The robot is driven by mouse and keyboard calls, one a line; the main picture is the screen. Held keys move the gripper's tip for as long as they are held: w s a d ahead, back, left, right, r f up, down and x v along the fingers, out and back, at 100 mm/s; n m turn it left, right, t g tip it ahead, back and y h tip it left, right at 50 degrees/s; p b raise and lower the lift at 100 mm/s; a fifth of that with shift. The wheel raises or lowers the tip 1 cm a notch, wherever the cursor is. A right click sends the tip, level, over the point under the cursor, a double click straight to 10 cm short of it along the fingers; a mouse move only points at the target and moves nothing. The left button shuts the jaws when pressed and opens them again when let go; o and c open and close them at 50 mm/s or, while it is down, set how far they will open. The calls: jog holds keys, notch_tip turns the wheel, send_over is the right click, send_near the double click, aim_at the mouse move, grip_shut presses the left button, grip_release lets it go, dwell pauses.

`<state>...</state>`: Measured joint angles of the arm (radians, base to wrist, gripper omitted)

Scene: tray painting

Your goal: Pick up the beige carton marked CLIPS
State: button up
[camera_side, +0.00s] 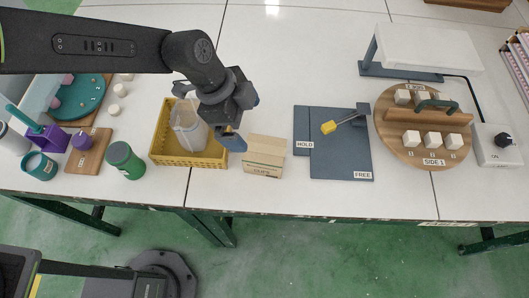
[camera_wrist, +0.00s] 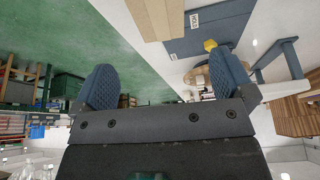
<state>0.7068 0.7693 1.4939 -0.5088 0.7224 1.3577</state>
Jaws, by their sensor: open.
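The beige carton (camera_side: 263,157) marked CLIPS stands on the white table near its front edge, just right of the yellow crate. My gripper (camera_side: 234,140) is at the carton's upper left side in the side view, pointing down; I cannot tell whether it touches the carton. In the wrist view my gripper (camera_wrist: 164,90) has its two blue fingers wide apart with nothing between them. Part of the beige carton (camera_wrist: 157,16) shows at the top of the wrist view, beyond the fingers.
A yellow crate (camera_side: 184,160) holding a clear container (camera_side: 188,128) is close on the left. A green jar (camera_side: 124,160) stands further left. A round wooden board (camera_side: 395,138) with white blocks is beyond.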

aim_at(265, 148)
jog(key=x, duration=1.3)
jog(key=shift+f, duration=0.25)
jog(key=c, duration=1.3)
jog(key=shift+w+r, duration=0.1)
jog(key=shift+r, duration=0.1)
jog(key=shift+c, duration=0.5)
